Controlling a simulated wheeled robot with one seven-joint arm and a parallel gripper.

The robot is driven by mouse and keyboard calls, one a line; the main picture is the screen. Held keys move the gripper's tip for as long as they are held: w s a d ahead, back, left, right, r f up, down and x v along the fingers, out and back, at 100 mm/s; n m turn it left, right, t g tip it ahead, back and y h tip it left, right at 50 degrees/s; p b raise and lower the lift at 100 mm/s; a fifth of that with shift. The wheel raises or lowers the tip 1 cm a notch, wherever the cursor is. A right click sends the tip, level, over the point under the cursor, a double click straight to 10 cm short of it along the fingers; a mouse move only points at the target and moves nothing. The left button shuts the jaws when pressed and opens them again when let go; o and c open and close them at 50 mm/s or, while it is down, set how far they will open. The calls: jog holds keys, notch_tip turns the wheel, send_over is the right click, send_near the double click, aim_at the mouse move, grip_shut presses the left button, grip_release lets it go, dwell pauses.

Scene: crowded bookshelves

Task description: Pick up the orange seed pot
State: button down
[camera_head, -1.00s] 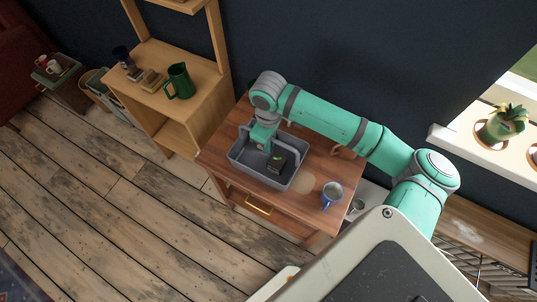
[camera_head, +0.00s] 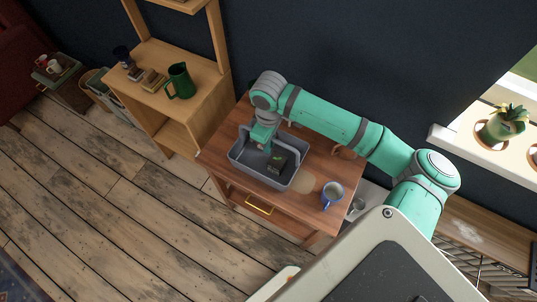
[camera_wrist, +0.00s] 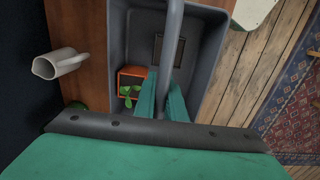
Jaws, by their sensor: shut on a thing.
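The orange seed pot (camera_wrist: 132,74) is a small square pot with green leaves. It sits inside the grey caddy (camera_wrist: 117,30) in the wrist view, just left of my fingers and apart from their grip. In the head view only its green leaves (camera_head: 276,158) show clearly in the caddy (camera_head: 258,179); the orange sides cannot be made out. My gripper (camera_wrist: 163,92) reaches down into the caddy and is shut on the caddy's grey handle (camera_wrist: 174,40), which runs between the fingers. It also shows at the caddy's far side in the head view (camera_head: 264,145).
The caddy stands on a wooden side table (camera_head: 305,212). A blue mug (camera_head: 328,197) stands at its right. A white jug-like vessel (camera_wrist: 62,63) is left of the caddy in the wrist view. A shelf with a green pitcher (camera_head: 180,82) stands left.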

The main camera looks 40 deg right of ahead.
jog(key=shift+r, duration=0.15)
jog(key=s+a+r, duration=0.2)
jog(key=s+r, duration=1)
jog(key=s, duration=0.2)
jog(key=shift+r, duration=0.4)
